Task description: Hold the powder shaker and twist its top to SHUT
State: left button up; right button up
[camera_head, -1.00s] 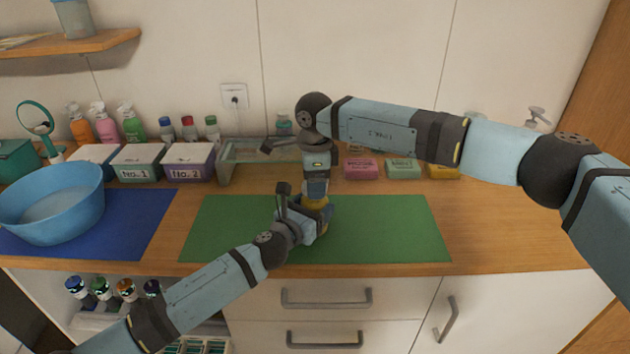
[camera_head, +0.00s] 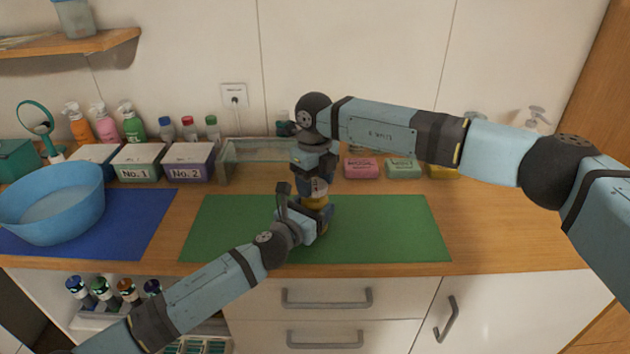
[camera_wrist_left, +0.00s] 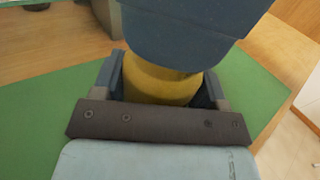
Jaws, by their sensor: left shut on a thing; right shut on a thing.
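The powder shaker (camera_head: 315,201) stands upright on the green mat (camera_head: 390,225); only part of its yellow body shows between my grippers. It also shows in the left wrist view as a yellow round body (camera_wrist_left: 160,84). My left gripper (camera_head: 314,216) is shut on the shaker's body from the front left. My right gripper (camera_head: 314,185) comes down from above and is shut on the shaker's top. The top and its marking for shut or open are mostly hidden by the right gripper, which also covers the upper part in the left wrist view.
A blue basin (camera_head: 50,205) sits on a blue mat at the left. Boxes, including No. 2 (camera_head: 187,162), and bottles stand along the back. A glass tray (camera_head: 260,152) and soaps (camera_head: 361,168) lie behind the arms. The mat's right part is clear.

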aim_at(315, 184)
jog(key=shift+m, duration=0.8)
jog(key=o, duration=0.9)
jog(key=shift+o, duration=0.2)
jog(key=shift+r, duration=0.15)
notch_tip(315, 184, up, 12)
